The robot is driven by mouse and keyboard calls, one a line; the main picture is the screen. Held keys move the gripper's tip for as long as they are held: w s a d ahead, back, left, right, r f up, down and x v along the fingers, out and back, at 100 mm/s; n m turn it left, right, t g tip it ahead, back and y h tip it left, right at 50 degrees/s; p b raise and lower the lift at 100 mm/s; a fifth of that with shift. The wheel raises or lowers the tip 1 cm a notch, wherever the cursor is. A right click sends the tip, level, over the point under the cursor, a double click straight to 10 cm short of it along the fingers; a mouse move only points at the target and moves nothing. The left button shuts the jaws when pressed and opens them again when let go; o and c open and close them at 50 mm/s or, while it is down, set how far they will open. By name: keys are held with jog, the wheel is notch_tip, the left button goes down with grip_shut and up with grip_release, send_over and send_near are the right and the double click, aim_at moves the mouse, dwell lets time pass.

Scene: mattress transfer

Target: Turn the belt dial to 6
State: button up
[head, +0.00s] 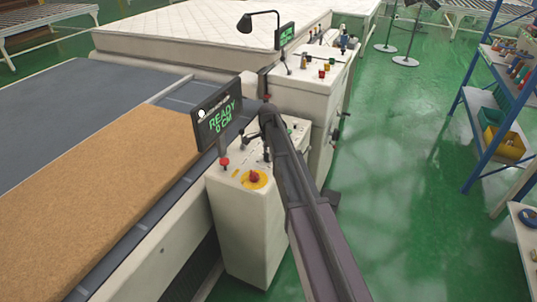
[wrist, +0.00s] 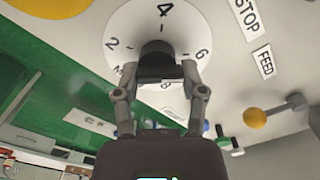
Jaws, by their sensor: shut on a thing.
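The belt dial is a white round plate (wrist: 130,25) with black numbers in the wrist view. The 4 is at the top, 2 at left, 6 at right and an 8 below, partly hidden. Its black knob (wrist: 157,48) stands at the middle. My gripper (wrist: 157,75) is shut on the knob, one finger on each side. I cannot make out a pointer mark on the knob. In the head view my arm reaches the control console (head: 235,225), and the arm hides the dial. A display (head: 218,122) there reads READY and 0 CM.
A red emergency knob on a yellow disc (head: 255,179) sits on the console top. Labels STOP (wrist: 246,15) and FEED (wrist: 263,61) and a yellow ball lever (wrist: 256,117) lie right of the dial. A brown pad (head: 95,190) lies on the belt.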

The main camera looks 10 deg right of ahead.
jog(key=shift+s, duration=0.15)
jog(key=o, duration=1.2)
jog(key=shift+c, duration=0.2)
jog(key=shift+n, duration=0.3)
